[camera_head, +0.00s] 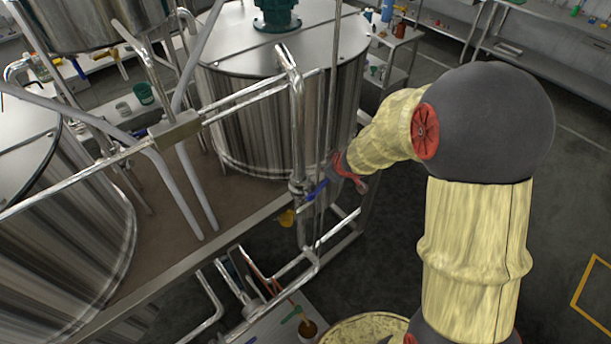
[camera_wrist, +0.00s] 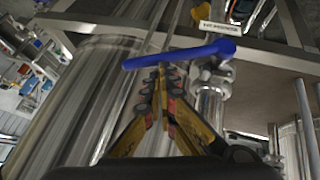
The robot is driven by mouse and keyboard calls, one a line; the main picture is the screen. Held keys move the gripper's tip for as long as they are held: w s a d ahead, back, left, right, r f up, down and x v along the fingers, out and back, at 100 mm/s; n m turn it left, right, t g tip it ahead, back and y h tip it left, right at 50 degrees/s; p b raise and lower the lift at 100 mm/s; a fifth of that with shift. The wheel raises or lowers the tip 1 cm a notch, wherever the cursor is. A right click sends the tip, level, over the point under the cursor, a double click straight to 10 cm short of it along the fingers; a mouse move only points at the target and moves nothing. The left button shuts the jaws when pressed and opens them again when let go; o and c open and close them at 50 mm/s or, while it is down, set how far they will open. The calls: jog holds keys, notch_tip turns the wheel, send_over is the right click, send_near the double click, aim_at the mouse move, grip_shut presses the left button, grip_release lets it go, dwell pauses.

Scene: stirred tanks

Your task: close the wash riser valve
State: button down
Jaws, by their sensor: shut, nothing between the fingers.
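The valve's blue lever (camera_head: 317,190) shows small beside the vertical steel pipe (camera_head: 297,130), left of my gripper (camera_head: 345,173). In the wrist view the blue lever (camera_wrist: 185,54) lies nearly level across the picture, its right end at the valve body (camera_wrist: 212,82) on a steel pipe. My gripper (camera_wrist: 163,72) is shut and empty, its fingertips together at the lever's lower edge. I cannot tell whether they touch it. A small white label (camera_wrist: 220,27), too blurred to read surely, sits above the lever's right end.
A steel tank (camera_head: 270,110) stands behind the pipe, and another tank (camera_head: 60,220) is at the left. Horizontal rails (camera_head: 250,97) and a platform edge (camera_head: 225,245) run close to the valve. Open dark floor (camera_head: 390,270) lies below my arm.

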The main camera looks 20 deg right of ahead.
jog(key=shift+d+y+p, duration=0.1)
jog(key=shift+y+p, duration=0.2)
jog(key=shift+p, duration=0.25)
jog(key=shift+w+d+f+p, duration=0.25)
jog(key=shift+d+f+p, duration=0.2)
jog(key=shift+p, duration=1.2)
jog(key=shift+f, duration=0.25)
jog(key=shift+w+d+f, duration=0.15)
jog(key=shift+d+f, duration=0.2)
jog(key=shift+f, duration=0.25)
jog(key=shift+w+d+f, duration=0.15)
jog(key=shift+d+f, duration=0.2)
jog(key=shift+f, duration=0.2)
jog(key=shift+r, duration=0.1)
